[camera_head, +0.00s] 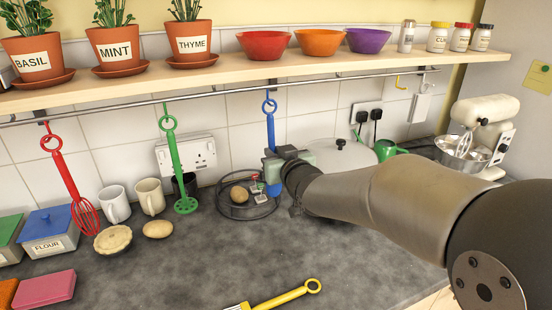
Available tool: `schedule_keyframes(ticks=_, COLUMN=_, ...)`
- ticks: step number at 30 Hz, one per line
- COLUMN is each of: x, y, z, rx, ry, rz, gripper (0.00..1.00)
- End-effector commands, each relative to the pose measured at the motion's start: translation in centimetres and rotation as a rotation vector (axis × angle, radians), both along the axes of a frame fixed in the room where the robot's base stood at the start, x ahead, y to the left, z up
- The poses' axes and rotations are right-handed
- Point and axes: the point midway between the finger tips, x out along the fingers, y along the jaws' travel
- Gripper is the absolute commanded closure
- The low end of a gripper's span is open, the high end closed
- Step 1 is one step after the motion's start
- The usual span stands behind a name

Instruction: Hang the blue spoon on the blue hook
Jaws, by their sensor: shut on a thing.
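The blue spoon (270,130) is upright in front of the tiled wall, its ring end up, just below the rail (220,92). My gripper (271,162) is shut on the spoon's handle, and a blue part shows below the jaws. A small hook shows at the rail above the ring. Its colour is too small to tell, and I cannot tell whether the ring is around it or in front of it. My arm comes in from the right.
A red whisk (62,175) and a green utensil (174,150) hang to the left. A yellow hook (400,82) is on the rail to the right. Below my gripper is a wire basket (233,212). A yellow-handled utensil (288,296) lies on the counter. Bowls stand on the shelf above.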

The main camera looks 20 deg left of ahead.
Motion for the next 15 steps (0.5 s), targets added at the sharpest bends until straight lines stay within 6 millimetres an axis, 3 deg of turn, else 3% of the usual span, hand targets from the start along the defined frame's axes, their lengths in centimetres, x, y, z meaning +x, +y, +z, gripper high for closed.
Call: schedule_keyframes(ticks=15, x=0.46, y=0.36, z=-0.36, rx=0.030, ry=-0.036, rz=0.000, gripper=1.00)
